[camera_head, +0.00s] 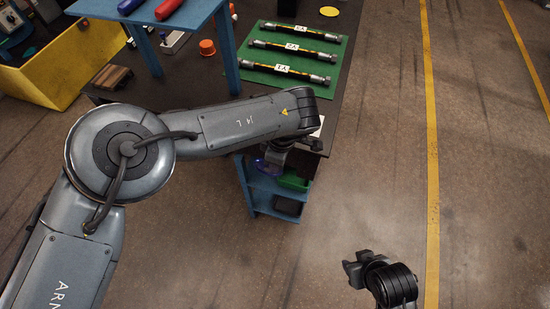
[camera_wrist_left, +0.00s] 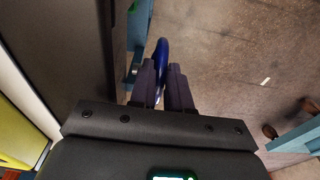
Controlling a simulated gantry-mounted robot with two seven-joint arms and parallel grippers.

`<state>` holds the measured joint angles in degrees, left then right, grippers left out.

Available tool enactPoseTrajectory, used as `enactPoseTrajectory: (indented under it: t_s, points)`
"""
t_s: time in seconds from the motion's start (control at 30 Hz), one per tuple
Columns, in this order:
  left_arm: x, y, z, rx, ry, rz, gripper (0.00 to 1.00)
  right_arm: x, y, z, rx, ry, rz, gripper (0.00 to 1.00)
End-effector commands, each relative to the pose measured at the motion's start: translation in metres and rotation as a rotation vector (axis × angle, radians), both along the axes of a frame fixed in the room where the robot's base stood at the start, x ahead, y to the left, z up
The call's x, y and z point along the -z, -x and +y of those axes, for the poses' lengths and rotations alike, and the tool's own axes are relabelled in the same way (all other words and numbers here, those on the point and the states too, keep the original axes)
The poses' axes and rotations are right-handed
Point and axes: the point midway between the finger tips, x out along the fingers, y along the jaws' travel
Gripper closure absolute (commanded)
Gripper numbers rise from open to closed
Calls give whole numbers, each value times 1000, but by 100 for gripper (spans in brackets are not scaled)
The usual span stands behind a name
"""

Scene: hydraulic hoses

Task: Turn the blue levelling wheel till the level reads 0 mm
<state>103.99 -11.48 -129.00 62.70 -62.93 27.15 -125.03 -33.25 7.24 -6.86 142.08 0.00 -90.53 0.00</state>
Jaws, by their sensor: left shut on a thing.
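The blue levelling wheel (camera_wrist_left: 161,58) shows in the left wrist view as a dark blue rim, seen nearly edge-on. My left gripper (camera_wrist_left: 165,82) is shut on the rim, with one finger on each side of it. In the head view part of the blue wheel (camera_head: 270,164) shows below my left wrist, beside the dark table's near end. My left arm covers most of that area. My right gripper (camera_head: 362,268) is at the lower right over bare floor, and I cannot tell its jaw opening. No level reading is visible.
A green mat (camera_head: 262,88) with several labelled hoses (camera_head: 295,46) lies on the dark table. A blue shelf (camera_head: 262,190) with a green bin (camera_head: 293,180) stands below the table's near end. A yellow bin (camera_head: 50,88) is at the left. Open floor lies to the right.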

Motion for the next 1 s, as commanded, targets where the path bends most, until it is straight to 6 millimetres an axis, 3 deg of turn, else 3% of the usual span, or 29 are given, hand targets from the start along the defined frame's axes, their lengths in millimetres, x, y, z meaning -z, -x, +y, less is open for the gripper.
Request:
enactPoseTrajectory:
  t_s: [0.1, 0.13, 0.2, 0.57, 0.77, 1.0]
  points:
    - [1, 0, 0, 1, 1, 0, 100, 0, 0, 0, 1, -1, 0, 57]
    - [1, 0, 0, 1, 1, 0, 82, 0, 0, 0, 1, -1, 0, 57]
    - [1, 0, 0, 0, 1, 0, 72, 0, 0, 1, 2, -3, 0, 57]
    - [-4, 0, 0, 0, 2, 0, 72, -1, 0, 2, 6, -10, 1, 57]
    - [-27, 0, -3, 0, 4, -2, 72, -9, 0, 3, 6, -10, 1, 57]
    - [-69, 2, -6, 1, 2, -2, 72, -20, 0, 2, 5, -9, 0, 57]
